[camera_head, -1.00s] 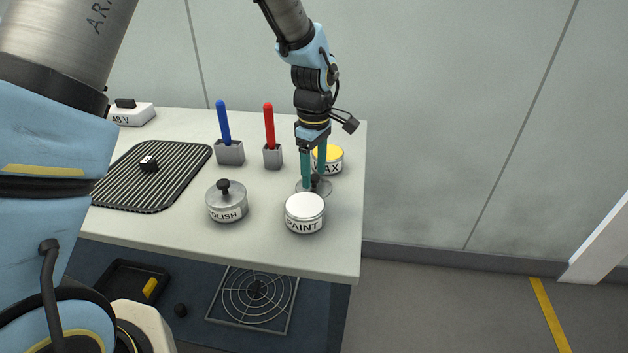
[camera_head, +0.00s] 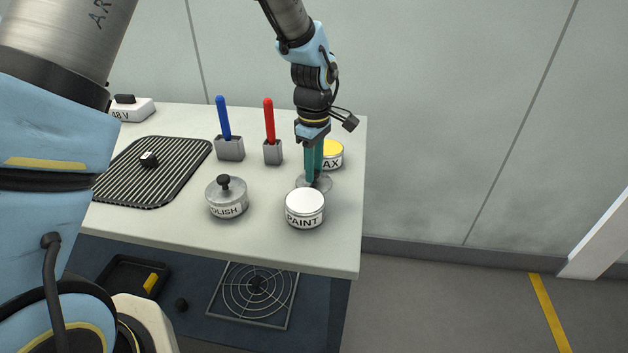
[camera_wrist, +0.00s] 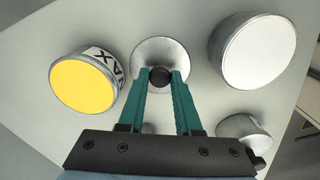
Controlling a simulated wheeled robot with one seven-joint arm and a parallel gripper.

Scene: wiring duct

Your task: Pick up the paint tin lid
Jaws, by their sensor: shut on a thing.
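The paint tin lid is a round grey metal disc with a dark knob, lying on the table behind the paint tin (camera_head: 305,209). My gripper (camera_head: 314,181) points down over the lid (camera_head: 325,184), its teal fingers shut on the knob. In the wrist view the fingers close on the dark knob (camera_wrist: 160,77) at the middle of the lid (camera_wrist: 150,52). The lid appears to rest on the tabletop. The paint tin stands just in front of it, showing white on top; it also shows in the wrist view (camera_wrist: 253,50).
The wax tin (camera_head: 333,153), yellow on top, stands close behind my fingers. The polish tin (camera_head: 227,198) wears a knobbed lid to the left. Red (camera_head: 269,122) and blue (camera_head: 223,118) handles stand in grey holders. A ribbed black mat (camera_head: 155,172) lies left. The table's right edge is near.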

